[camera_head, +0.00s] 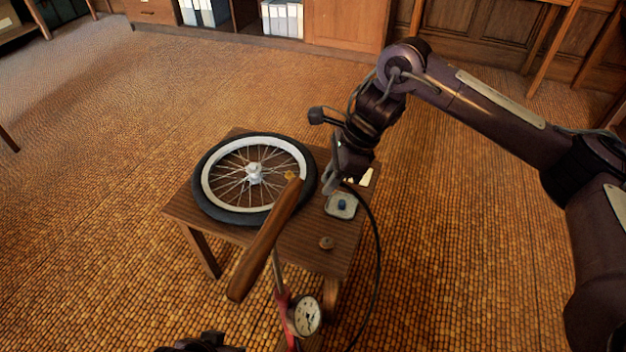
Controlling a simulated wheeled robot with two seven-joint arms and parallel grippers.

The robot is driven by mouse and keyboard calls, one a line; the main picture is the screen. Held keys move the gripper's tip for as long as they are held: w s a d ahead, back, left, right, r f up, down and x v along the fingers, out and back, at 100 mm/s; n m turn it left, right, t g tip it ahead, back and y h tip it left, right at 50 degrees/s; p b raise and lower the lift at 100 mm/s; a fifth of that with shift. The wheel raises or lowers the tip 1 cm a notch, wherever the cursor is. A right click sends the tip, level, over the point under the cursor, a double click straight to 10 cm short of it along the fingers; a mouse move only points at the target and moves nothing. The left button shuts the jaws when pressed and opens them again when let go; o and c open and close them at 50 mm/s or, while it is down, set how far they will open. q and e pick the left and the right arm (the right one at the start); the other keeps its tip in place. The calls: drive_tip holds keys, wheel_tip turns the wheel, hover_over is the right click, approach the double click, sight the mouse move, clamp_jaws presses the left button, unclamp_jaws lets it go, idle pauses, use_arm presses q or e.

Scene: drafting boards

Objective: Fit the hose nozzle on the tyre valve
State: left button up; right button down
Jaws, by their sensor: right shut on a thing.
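The spoked wheel with its black tyre (208,204) lies flat on a small wooden table (184,208). I cannot make out the tyre valve for certain; a small brass-coloured piece (290,175) shows inside the rim's right side, by the pump handle's end. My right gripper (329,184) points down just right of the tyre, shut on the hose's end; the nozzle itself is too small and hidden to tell. The black hose (378,250) loops from there down the right side towards the pump. A dark part at the bottom edge looks like my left gripper (203,343); its jaws are unclear.
The pump's wooden handle (262,245) rises in front of the table, with a round gauge (306,316) below. Open floor surrounds the table; cabinets stand behind.

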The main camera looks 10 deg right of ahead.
drive_tip(key=shift+r, duration=0.1)
idle(0.5)
drive_tip(key=shift+r+p, duration=0.95)
drive_tip(key=shift+p, duration=0.05)
drive_tip(key=shift+f, duration=0.1)
drive_tip(key=shift+a, duration=0.1)
